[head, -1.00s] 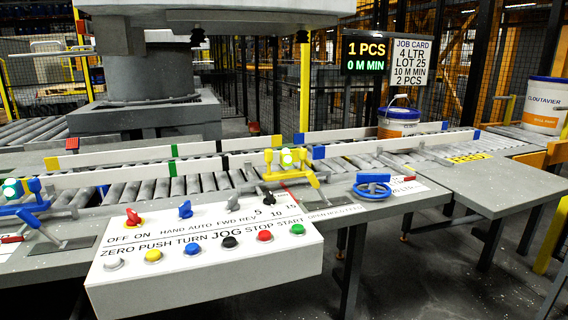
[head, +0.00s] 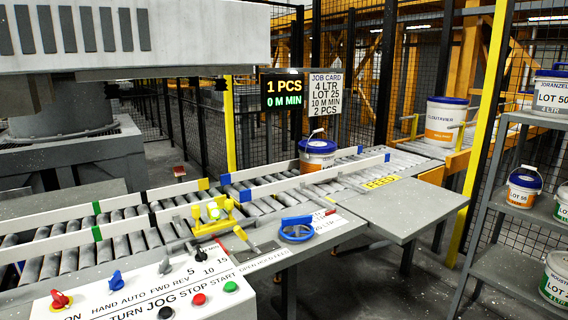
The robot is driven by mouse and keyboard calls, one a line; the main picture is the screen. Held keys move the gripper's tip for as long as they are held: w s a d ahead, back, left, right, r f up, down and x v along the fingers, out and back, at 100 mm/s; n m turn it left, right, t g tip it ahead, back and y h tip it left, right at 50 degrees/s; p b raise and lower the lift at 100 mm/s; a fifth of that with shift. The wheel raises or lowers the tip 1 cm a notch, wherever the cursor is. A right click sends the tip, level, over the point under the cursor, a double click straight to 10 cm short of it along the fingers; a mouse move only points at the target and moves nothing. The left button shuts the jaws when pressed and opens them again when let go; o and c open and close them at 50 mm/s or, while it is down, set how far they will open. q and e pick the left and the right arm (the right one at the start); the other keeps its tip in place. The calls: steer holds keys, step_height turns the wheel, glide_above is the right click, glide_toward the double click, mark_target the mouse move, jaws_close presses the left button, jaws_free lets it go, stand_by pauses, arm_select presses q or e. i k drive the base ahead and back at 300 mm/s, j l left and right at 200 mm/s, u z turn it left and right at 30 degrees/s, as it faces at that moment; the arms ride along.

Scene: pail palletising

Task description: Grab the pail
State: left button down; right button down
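A pail (head: 317,158) with a blue lid, a white and orange body and a raised handle stands upright on the roller conveyor (head: 345,184), between the white guide rails. The near rail hides part of its base. A larger white pail (head: 445,122) with a blue lid and an orange label stands at the back right on another stretch of rollers. Several more pails stand on a shelf rack at the right, one of them a small pail marked LOT 55 (head: 523,188). Neither of my grippers is in view.
A control panel (head: 140,290) with coloured buttons and a blue handwheel (head: 296,229) are at the front. A bare grey table (head: 400,208) juts out beside the conveyor. The grey shelf rack (head: 500,265) stands at the right, with open floor between it and the table.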

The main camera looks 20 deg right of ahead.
mark_target(315, 154)
steer(key=z, duration=0.3)
steer(key=i+l+z, duration=0.2)
steer(key=z, duration=0.25)
steer(key=i+l+z, duration=0.1)
steer(key=i+z, duration=0.4)
steer(key=k, duration=0.1)
